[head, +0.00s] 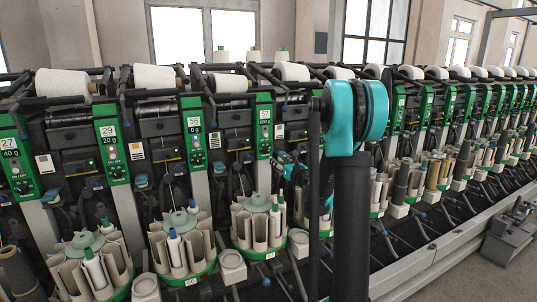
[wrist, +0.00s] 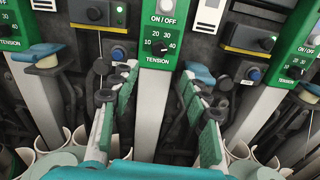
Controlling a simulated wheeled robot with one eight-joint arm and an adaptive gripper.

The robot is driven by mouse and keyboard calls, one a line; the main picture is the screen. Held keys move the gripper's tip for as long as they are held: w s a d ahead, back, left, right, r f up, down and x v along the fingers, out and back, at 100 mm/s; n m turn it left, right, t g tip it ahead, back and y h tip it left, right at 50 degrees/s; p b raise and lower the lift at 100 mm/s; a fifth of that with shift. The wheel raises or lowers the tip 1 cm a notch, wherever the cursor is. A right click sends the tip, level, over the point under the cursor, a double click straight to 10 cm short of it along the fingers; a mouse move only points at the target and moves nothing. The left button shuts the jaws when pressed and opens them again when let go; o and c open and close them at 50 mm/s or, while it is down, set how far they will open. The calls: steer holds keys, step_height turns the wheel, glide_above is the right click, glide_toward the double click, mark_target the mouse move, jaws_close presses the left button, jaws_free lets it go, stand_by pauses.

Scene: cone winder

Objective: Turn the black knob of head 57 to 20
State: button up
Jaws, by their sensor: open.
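In the head view the panel of head 57 (head: 264,125) is a green upright plate with a "0 g" label. In the wrist view a green tension panel (wrist: 160,35) stands at top centre; its head number is out of view. Its black knob (wrist: 158,48) sits amid 10, 20, 30 and 40; its pointer seems turned toward 40, but is too small to be sure. My gripper (wrist: 159,72) is open and empty, its green-padded fingers on both sides of the panel's post, below and short of the knob. In the head view my gripper (head: 284,162) is low and right of the 57 panel.
Neighbouring panels of head 56 (head: 194,130) and head 29 (head: 110,140) stand to the left. Holders with tubes (head: 257,222) stick out below the panels. In the wrist view side panels (wrist: 297,40) and blue-capped parts (wrist: 38,53) flank the fingers. Aisle floor is at right.

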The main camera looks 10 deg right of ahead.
mark_target(267, 151)
steer(key=x, duration=1)
steer(key=shift+w+a, duration=0.15)
steer(key=shift+w, duration=0.25)
jaws_close()
